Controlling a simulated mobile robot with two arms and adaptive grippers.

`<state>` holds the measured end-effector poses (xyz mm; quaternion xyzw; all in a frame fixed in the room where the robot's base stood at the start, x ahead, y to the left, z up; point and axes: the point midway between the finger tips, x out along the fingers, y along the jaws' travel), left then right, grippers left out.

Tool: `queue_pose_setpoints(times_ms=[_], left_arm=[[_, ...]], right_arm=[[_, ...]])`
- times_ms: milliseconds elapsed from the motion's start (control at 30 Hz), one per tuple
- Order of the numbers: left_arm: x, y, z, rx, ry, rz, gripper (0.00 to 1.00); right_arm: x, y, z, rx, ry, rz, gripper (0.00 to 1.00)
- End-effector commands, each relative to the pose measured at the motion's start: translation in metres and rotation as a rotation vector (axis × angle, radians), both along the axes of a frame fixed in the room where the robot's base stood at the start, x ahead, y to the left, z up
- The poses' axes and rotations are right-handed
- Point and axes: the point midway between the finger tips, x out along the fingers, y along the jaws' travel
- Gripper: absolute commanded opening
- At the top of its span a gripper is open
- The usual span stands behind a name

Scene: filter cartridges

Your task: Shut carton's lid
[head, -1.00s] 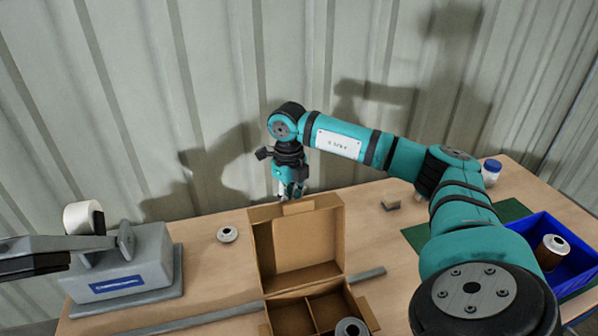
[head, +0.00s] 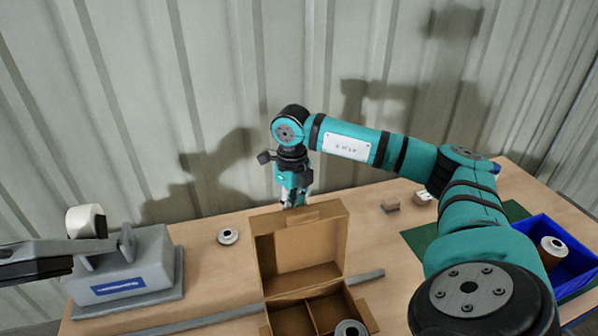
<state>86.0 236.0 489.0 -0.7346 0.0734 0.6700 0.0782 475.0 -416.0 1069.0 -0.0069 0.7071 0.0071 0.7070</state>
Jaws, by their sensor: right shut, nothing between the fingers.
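The brown cardboard carton (head: 357,311) stands at the front middle of the table, its divided inside facing up. A ring-shaped filter cartridge (head: 350,329) shows in its right part, cut by the picture's lower edge. The carton's lid (head: 300,251) stands up open at the far side, its flap at the top. My right gripper (head: 293,204) is shut and empty, pointing down just behind the lid's top edge. Whether its fingertips touch the lid, I cannot tell.
A grey device with a white roll (head: 125,270) stands at the left. A small cartridge (head: 228,237) lies left of the lid. A blue bin (head: 570,255) with a cartridge (head: 552,250) is at the right, near a green mat (head: 417,240).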

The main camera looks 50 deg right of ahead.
Motion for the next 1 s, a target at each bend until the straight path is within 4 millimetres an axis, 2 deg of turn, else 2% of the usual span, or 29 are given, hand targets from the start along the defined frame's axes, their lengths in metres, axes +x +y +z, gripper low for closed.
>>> queue_pose_setpoints(times_ms=[333, 800, 1000], left_arm=[[0.000, 0.000, 0.000, 0.000, 0.000, 0.000, 0.94], [0.000, 0.000, 0.005, 0.000, 0.000, -0.001, 0.94], [0.000, 0.000, 0.005, -0.001, 0.000, -0.001, 0.94]], right_arm=[[-0.001, 0.001, 0.001, 0.000, 0.000, 0.000, 0.00], [-0.022, 0.012, 0.011, 0.000, 0.000, 0.000, 0.00], [-0.025, 0.014, 0.012, 0.000, 0.001, 0.000, 0.00]])
